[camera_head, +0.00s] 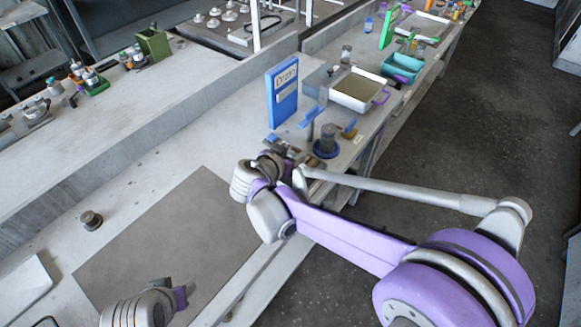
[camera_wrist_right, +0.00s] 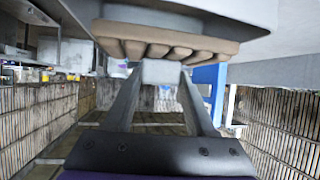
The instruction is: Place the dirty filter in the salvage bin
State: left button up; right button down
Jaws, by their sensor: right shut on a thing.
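In the head view my right gripper (camera_head: 290,155) is over the bench's front edge, its fingers small and mostly hidden by my wrist. In the right wrist view its two fingers (camera_wrist_right: 160,80) close on a small pale grey block. Just above the block is a pale body with a brown pleated underside, which looks like the dirty filter (camera_wrist_right: 165,46). In the head view I cannot make out the filter clearly. I cannot tell which container is the salvage bin. My left gripper (camera_head: 176,292) is low over the grey mat, its jaw opening unclear.
A blue board (camera_head: 283,92) stands upright on the bench. Beyond it are a white tray (camera_head: 357,90) with purple handles and a teal tray (camera_head: 402,67). A dark knob on a blue base (camera_head: 327,145) stands nearby. The grey mat (camera_head: 165,245) is largely bare. Slatted walls (camera_wrist_right: 285,125) flank the wrist view.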

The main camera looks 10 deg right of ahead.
pick_arm(q)
jog(key=shift+s+f, duration=0.25)
pick_arm(e)
notch_tip(320, 180, down, 3)
jog(key=shift+s+r, duration=0.15)
jog(key=shift+r, duration=0.05)
pick_arm(q)
jog(key=shift+f+b, duration=0.25)
jog(key=shift+b, duration=0.05)
pick_arm(e)
jog(key=shift+f, duration=2.05)
pick_arm(q)
jog(key=shift+f, duration=0.1)
pick_arm(e)
jog(key=shift+f, duration=0.1)
jog(key=shift+c, duration=1.1)
grip_release()
pick_arm(q)
jog(key=shift+w, duration=0.1)
